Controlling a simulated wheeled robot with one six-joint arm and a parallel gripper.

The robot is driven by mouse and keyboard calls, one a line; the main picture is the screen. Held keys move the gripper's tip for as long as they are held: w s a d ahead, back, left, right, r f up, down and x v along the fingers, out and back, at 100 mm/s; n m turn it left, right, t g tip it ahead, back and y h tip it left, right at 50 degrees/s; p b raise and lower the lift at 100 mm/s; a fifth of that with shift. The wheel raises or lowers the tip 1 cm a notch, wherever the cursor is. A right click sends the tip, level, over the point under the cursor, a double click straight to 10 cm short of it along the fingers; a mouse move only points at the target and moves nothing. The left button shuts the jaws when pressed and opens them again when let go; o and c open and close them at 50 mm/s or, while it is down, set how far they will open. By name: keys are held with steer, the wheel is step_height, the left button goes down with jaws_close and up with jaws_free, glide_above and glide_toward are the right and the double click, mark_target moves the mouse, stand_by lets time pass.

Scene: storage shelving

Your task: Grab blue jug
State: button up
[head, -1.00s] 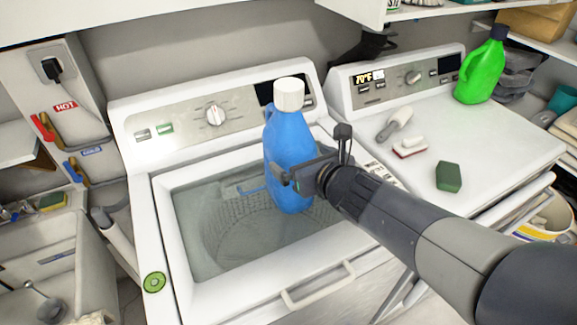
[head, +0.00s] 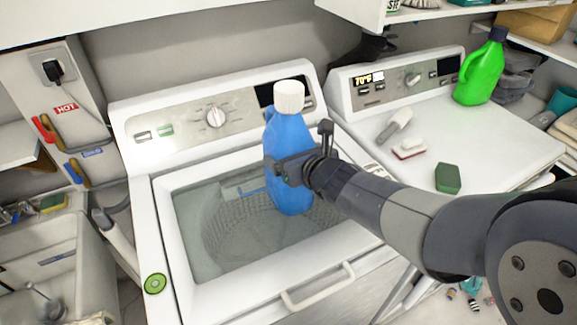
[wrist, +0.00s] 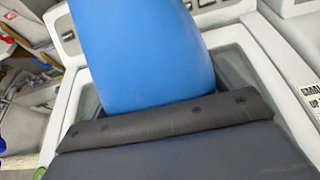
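The blue jug (head: 288,143) with a white cap stands upright over the glass lid of the left washer. My gripper (head: 284,171) is at the jug's front, with its dark fingers level with the jug's middle and overlapping its lower body in the head view. In the wrist view the jug (wrist: 142,55) fills the upper middle, directly beyond a wide dark gripper part (wrist: 165,122) that hides its lower end. I cannot tell whether the fingers are closed on the jug. Their far side is hidden.
The washer (head: 165,240) has a raised control panel behind the jug. On the right machine (head: 500,140) are a green jug (head: 481,72), a scrub brush (head: 395,124), a red-and-white brush (head: 409,149) and a green sponge (head: 447,178). A sink (head: 55,255) is at left.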

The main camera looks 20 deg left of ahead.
steer(key=c, duration=1.4)
steer(key=shift+a+r, duration=0.1)
steer(key=shift+r, duration=0.15)
steer(key=shift+c, duration=0.2)
steer(key=shift+r, duration=0.1)
